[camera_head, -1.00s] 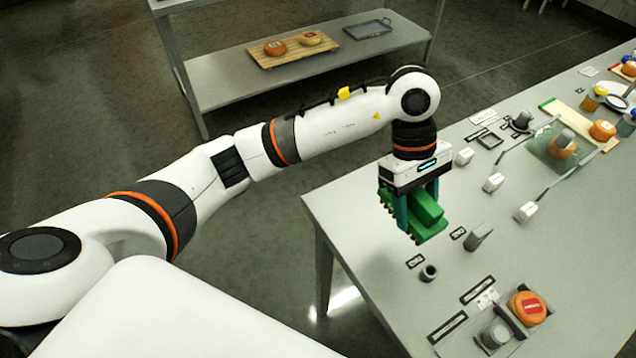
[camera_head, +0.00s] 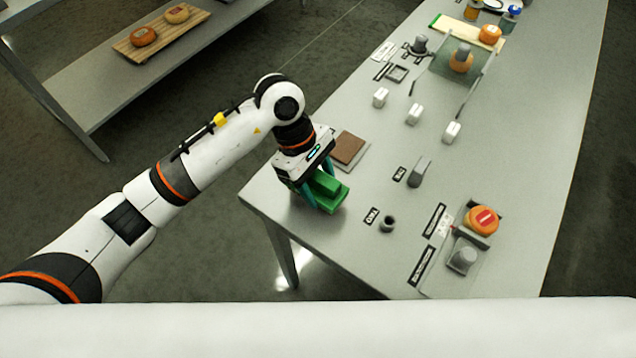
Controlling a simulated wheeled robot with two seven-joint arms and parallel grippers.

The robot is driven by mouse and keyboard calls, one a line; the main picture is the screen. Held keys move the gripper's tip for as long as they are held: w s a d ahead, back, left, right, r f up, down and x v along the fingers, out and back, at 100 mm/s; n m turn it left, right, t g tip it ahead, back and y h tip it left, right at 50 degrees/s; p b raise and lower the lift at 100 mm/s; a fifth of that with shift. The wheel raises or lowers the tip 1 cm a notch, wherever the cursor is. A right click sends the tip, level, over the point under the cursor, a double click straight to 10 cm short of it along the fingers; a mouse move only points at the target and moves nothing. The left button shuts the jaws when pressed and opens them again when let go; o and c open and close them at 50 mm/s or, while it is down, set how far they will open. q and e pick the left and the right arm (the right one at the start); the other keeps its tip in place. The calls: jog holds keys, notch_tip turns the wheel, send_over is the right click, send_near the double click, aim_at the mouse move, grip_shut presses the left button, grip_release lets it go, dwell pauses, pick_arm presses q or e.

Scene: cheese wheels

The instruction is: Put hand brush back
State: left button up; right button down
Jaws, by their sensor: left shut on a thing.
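A green hand brush (camera_head: 328,190) is held in my left gripper (camera_head: 318,192), at the near left corner of the grey table (camera_head: 330,235). The gripper points down and its fingers are shut on the brush. The brush is over or at the tabletop; I cannot tell whether it touches. A brown block on a grey plate (camera_head: 348,148) lies just behind the gripper. My right gripper is not in view.
A small dark cup (camera_head: 388,224) and a grey upright block (camera_head: 419,172) stand right of the brush. White blocks (camera_head: 414,114) stand farther back. An orange cheese wheel (camera_head: 482,219) sits at right. A low shelf (camera_head: 150,70) with cheeses is at far left.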

pick_arm(q)
jog(key=shift+f, duration=0.9)
jog(key=o, duration=0.9)
jog(key=shift+o, duration=0.2)
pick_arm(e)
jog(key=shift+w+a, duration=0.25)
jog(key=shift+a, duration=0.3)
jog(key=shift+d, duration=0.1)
